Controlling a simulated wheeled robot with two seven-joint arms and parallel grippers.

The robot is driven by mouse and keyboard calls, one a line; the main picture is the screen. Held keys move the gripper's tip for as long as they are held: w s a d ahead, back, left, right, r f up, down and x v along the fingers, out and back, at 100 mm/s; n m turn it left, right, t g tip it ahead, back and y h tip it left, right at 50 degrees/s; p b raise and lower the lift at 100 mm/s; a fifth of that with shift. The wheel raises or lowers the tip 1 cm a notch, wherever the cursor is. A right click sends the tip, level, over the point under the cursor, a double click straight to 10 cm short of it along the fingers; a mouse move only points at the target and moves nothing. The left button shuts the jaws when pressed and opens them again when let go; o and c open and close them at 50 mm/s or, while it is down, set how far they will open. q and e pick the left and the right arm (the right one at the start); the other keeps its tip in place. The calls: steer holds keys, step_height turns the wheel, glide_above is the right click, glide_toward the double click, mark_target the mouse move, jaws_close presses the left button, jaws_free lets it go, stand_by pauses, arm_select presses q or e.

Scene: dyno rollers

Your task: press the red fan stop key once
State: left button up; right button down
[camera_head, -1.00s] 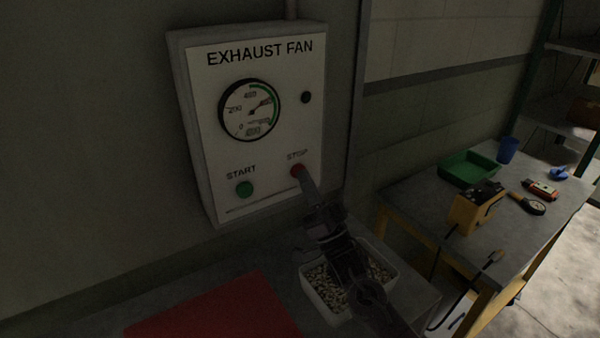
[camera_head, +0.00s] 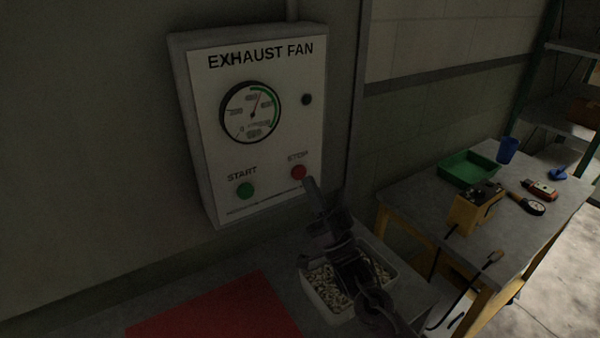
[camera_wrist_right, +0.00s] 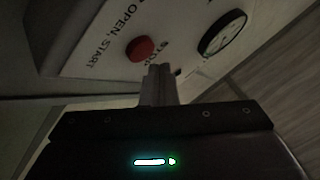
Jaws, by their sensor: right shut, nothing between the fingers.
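The red STOP key (camera_head: 299,172) sits at the lower right of the white EXHAUST FAN panel (camera_head: 215,150) on the wall. The green START key (camera_head: 245,190) is to its left. A round dial (camera_head: 250,111) and a small dark lamp (camera_head: 306,99) are above. My right gripper (camera_head: 309,184) is shut and empty, its tip just below and right of the red key, apparently a little apart from it. In the right wrist view the red key (camera_wrist_right: 141,49) shows clear of the shut fingers (camera_wrist_right: 157,72). My left gripper is not in view.
Below the panel, a white bin (camera_head: 322,304) of small pale pieces stands beneath my right arm, beside a red mat (camera_head: 220,312). On the right, a table (camera_head: 425,195) carries a green tray (camera_head: 468,168), a blue cup (camera_head: 507,150) and tools.

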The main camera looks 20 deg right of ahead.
steer(key=s, duration=0.1)
steer(key=s+p, duration=0.1)
steer(key=s, duration=0.2)
steer(key=shift+s+d, duration=0.3)
stand_by(0.7)
